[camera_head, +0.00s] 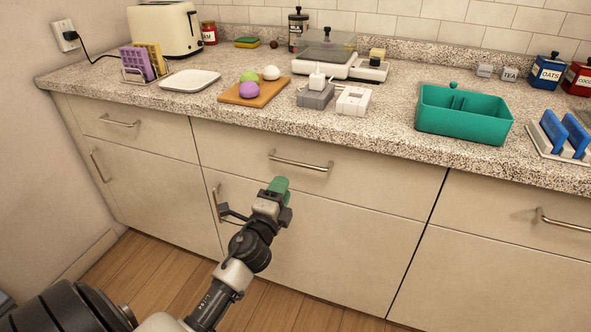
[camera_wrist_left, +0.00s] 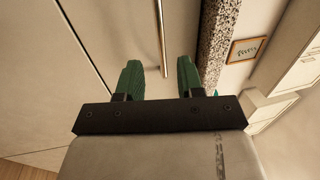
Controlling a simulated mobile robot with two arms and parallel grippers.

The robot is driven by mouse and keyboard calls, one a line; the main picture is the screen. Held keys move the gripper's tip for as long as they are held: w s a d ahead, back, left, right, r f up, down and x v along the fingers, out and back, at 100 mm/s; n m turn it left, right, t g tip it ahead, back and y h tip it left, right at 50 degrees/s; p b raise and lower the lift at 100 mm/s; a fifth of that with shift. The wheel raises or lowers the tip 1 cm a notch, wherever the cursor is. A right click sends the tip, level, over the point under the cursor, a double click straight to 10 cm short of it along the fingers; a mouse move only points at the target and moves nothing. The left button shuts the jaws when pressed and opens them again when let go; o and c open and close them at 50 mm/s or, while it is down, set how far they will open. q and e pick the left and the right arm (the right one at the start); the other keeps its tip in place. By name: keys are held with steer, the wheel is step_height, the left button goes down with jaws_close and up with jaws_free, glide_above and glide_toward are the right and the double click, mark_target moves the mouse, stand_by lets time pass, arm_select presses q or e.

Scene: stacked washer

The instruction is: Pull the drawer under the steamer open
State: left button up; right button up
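The middle drawer (camera_head: 355,178) is shut, flush with the cabinet front below the counter. Its horizontal metal bar handle (camera_head: 300,163) is near the top of its front. A white appliance with a clear lid (camera_head: 325,55), which looks like the steamer, stands on the counter above. My left gripper (camera_head: 280,186) has green fingers and is just below and left of the handle in the head view. In the left wrist view the fingers (camera_wrist_left: 159,78) are apart and empty. The handle (camera_wrist_left: 161,38) shows beyond the fingertips, in line with the gap. My right gripper is out of view.
A left drawer (camera_head: 125,128) and a right drawer (camera_head: 520,210) flank it, both shut. A vertical door handle (camera_head: 217,203) is beside my left wrist. The counter edge (camera_head: 300,132) juts above. Cutting board (camera_head: 255,93) and green bin (camera_head: 465,115) sit on top.

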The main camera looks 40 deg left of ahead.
mark_target(294, 163)
arm_select(q)
steer(key=x, duration=0.9)
steer(key=shift+w+a, duration=0.15)
steer(key=shift+w, duration=0.05)
jaws_close()
